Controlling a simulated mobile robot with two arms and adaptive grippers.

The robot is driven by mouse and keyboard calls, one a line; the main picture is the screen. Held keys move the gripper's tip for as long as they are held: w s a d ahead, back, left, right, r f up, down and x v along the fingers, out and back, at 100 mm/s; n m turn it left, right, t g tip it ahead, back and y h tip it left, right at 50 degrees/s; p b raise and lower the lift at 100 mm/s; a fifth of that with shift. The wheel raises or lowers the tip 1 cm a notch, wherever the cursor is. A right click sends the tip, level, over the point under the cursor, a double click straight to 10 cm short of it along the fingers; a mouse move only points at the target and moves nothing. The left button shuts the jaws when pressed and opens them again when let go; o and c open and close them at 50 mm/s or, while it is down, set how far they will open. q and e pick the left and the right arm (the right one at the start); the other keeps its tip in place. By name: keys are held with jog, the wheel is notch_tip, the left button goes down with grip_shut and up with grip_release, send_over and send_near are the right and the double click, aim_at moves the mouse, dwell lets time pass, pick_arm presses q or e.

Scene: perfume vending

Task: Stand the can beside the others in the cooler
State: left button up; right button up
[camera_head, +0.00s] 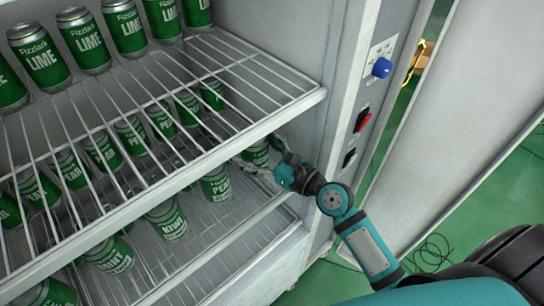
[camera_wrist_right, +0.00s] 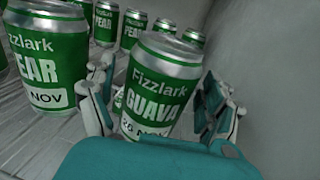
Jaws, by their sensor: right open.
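A green and silver guava can (camera_wrist_right: 158,85) stands between the two spread fingers of my right gripper (camera_wrist_right: 160,103); the fingers are open, one on each side of it. In the head view this can (camera_head: 257,153) is at the right end of the cooler's middle level, partly covered by my right gripper (camera_head: 264,154). A pear can (camera_wrist_right: 47,58) stands just left of the gripper, and more pear cans (camera_wrist_right: 133,28) stand behind. The guava can's base is hidden in both views. My left gripper is out of view.
The wire shelf above (camera_head: 230,95) holds lime cans (camera_head: 83,40) and overhangs the gripper. The cooler's side wall (camera_wrist_right: 255,50) is close on the right. The open door (camera_head: 460,110) stands at right.

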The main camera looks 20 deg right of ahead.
jog(key=b+v, duration=0.3)
jog(key=v, duration=0.8)
jog(key=shift+s+b, duration=0.3)
jog(key=shift+d, duration=0.1)
